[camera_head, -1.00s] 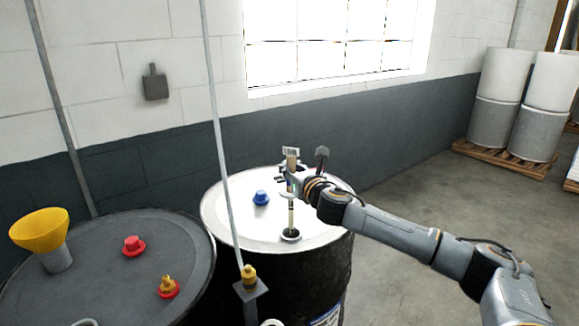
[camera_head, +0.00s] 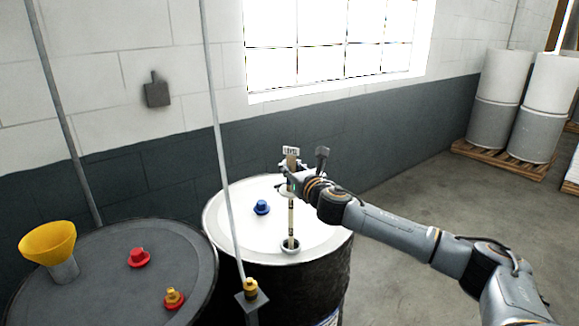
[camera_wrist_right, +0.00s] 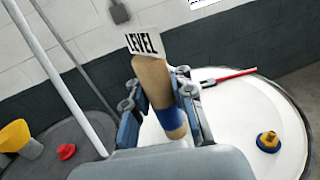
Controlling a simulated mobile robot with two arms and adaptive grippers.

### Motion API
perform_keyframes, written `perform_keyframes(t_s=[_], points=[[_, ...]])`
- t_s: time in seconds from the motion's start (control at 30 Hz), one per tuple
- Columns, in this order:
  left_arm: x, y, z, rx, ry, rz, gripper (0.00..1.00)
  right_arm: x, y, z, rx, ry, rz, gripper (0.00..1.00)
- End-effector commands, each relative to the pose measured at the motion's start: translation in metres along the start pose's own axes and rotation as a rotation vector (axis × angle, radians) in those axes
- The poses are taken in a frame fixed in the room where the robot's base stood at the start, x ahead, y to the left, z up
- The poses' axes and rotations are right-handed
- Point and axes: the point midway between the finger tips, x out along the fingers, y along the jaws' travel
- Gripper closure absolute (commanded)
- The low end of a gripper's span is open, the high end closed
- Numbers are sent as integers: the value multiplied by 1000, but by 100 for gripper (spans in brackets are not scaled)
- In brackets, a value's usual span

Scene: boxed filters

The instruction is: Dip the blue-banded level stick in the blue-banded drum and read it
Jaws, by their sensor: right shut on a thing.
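My right gripper (camera_head: 289,181) is shut on the level stick (camera_head: 291,218), just below its "LEVEL" tag. In the right wrist view the stick (camera_wrist_right: 152,82) is tan wood with a blue band, between the fingers (camera_wrist_right: 160,112). It hangs nearly upright over the white-topped dark drum (camera_head: 235,222), and its lower part meets the round opening (camera_head: 290,248) in the lid. I cannot tell how far its end is inside. A blue cap (camera_head: 262,207) sits on the lid, left of the opening. My left gripper is out of view.
A grey-topped drum (camera_head: 100,270) stands left, with a yellow funnel (camera_head: 48,243) and red cap (camera_head: 139,257). A thin pole (camera_head: 220,130) rises beside the white lid.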

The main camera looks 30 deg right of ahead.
Motion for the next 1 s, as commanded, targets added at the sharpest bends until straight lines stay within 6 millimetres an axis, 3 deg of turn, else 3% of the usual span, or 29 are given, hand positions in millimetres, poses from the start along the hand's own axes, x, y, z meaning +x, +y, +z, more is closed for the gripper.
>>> perform_keyframes(t_s=[0.03,0.43,1.0], points=[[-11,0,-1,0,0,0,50,0,0,11,0,-1,0,100],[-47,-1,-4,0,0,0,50,-1,0,44,0,-1,0,100],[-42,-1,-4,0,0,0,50,-2,0,84,0,-2,0,100]])
